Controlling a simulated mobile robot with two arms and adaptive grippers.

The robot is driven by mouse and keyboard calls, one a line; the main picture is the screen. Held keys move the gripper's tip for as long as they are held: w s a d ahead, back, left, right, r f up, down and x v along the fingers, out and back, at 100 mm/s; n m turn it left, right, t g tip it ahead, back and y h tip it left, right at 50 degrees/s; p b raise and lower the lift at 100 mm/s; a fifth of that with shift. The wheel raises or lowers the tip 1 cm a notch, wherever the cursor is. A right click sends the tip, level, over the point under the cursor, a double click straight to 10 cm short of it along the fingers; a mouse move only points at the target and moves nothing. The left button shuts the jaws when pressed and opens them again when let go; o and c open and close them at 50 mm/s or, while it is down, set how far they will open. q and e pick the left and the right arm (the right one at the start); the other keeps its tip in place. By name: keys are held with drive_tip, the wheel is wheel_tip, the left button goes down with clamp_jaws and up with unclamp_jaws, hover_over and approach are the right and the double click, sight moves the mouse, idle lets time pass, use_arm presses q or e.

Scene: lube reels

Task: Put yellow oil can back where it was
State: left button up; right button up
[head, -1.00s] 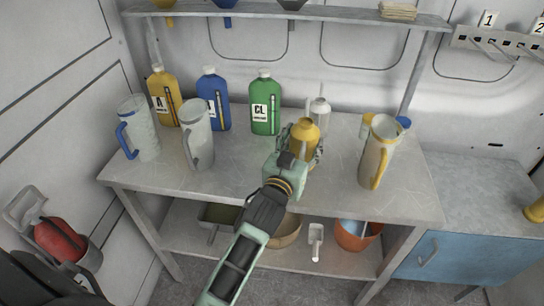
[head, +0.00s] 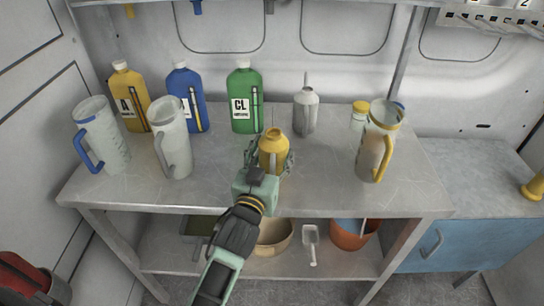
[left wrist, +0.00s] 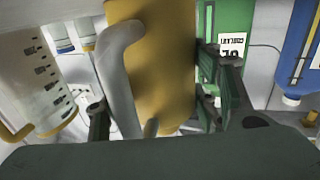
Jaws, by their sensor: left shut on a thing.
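The yellow oil can (head: 273,148) is in my left gripper (head: 269,164), over the middle of the metal workbench (head: 330,185). It looks close to upright in the head view. I cannot tell whether its base touches the bench. In the left wrist view the can's yellow body (left wrist: 165,65) and pale handle or spout (left wrist: 116,70) fill the space between the dark fingers (left wrist: 160,110). The fingers are shut around its body. A grey oil can (head: 306,110) stands behind and to the right, apart from it. My right gripper is in neither view.
Yellow (head: 129,97), blue (head: 187,98) and green (head: 245,98) jugs stand along the back. Two measuring jugs (head: 101,135) (head: 171,138) stand left; a yellow-handled one (head: 378,142) stands right beside a small jar (head: 359,115). Bench space between the can and the right jug is clear.

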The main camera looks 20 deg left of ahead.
use_arm(q)
drive_tip(key=shift+s+r, duration=0.1)
drive_tip(key=shift+s, duration=0.05)
drive_tip(key=shift+d, duration=0.1)
drive_tip(key=o, duration=1.4)
drive_tip(key=shift+f, duration=0.2)
drive_tip(key=shift+o, duration=0.2)
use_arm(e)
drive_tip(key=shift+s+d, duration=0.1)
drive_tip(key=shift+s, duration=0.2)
use_arm(q)
drive_tip(key=shift+r, duration=0.15)
drive_tip(key=s+b, duration=0.2)
drive_tip(key=s, duration=1)
drive_tip(key=shift+r, duration=0.15)
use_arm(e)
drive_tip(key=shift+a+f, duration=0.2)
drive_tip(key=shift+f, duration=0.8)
